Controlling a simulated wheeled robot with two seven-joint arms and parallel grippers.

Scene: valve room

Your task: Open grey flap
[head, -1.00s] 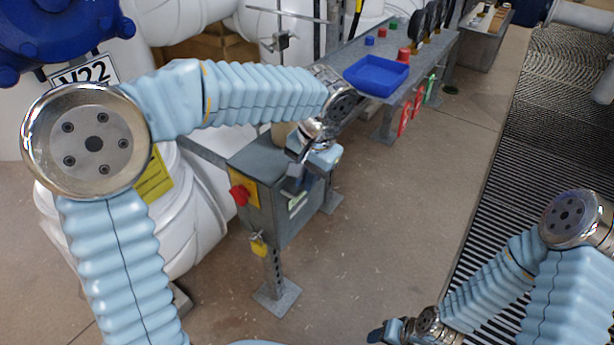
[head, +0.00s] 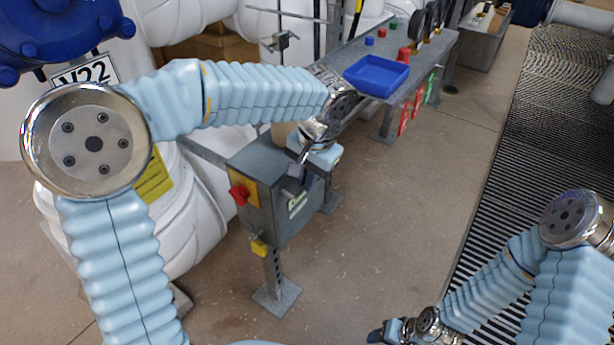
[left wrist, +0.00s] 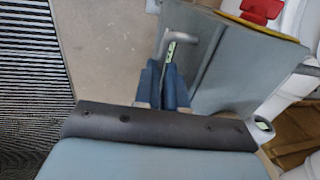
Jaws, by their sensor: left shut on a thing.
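The grey flap (head: 287,219) is on the side of a grey box on a post, with a pale green-white label (head: 298,200) on it. In the left wrist view a grey bent handle (left wrist: 180,37) stands out just beyond my fingers, beside the grey panel. My left gripper (head: 296,184) is at the upper part of the flap, its blue fingers (left wrist: 164,84) shut on the handle. The grip itself is partly hidden by the fingers. My right gripper (head: 379,334) is low in the head view, far from the box; its jaw opening is unclear.
A red switch (head: 239,194) on a yellow plate and a yellow padlock (head: 259,248) are on the box. A bench behind carries a blue tray (head: 377,76) and buttons. White pipes stand at left; open floor (head: 400,220) lies to the right.

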